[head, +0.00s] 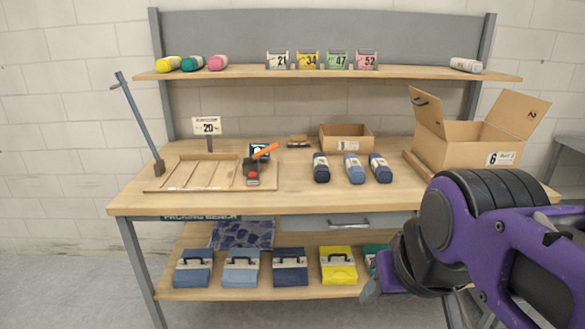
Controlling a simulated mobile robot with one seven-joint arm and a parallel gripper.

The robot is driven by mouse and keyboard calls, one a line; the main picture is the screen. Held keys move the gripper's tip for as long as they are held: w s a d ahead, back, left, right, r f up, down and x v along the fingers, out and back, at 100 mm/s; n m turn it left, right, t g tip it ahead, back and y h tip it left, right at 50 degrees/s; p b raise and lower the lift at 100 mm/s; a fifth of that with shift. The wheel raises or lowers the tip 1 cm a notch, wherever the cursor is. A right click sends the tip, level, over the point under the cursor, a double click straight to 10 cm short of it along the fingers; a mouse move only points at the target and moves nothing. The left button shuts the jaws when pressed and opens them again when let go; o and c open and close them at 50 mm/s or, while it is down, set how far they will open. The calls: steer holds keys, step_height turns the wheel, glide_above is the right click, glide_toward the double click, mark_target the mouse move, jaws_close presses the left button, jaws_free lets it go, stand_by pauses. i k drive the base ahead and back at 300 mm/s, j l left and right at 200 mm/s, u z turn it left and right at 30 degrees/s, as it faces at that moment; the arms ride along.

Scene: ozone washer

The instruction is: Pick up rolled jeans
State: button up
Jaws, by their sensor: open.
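Three rolled jeans lie side by side on the middle of the workbench top: a dark navy roll (321,168), a lighter blue roll (355,169) and a mid-blue roll (380,169). Each has a pale band or label around it. My gripper (374,285) is at the lower right, in front of the bench and below the level of its top, well away from the rolls. It is open with nothing seen in it. The black and purple wrist hides part of the gripper.
An open cardboard box (462,142) stands at the right of the bench, and a small open carton (346,137) behind the rolls. A wooden tray (205,173) with tools lies left. The lower shelf (210,293) holds several coloured cases. Bare bench top shows in front of the rolls.

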mark_target(321, 166)
steer(key=i+j, duration=0.2)
steer(key=i, duration=0.2)
steer(key=i+j+z, duration=0.1)
steer(key=i, duration=0.35)
steer(key=j, duration=0.1)
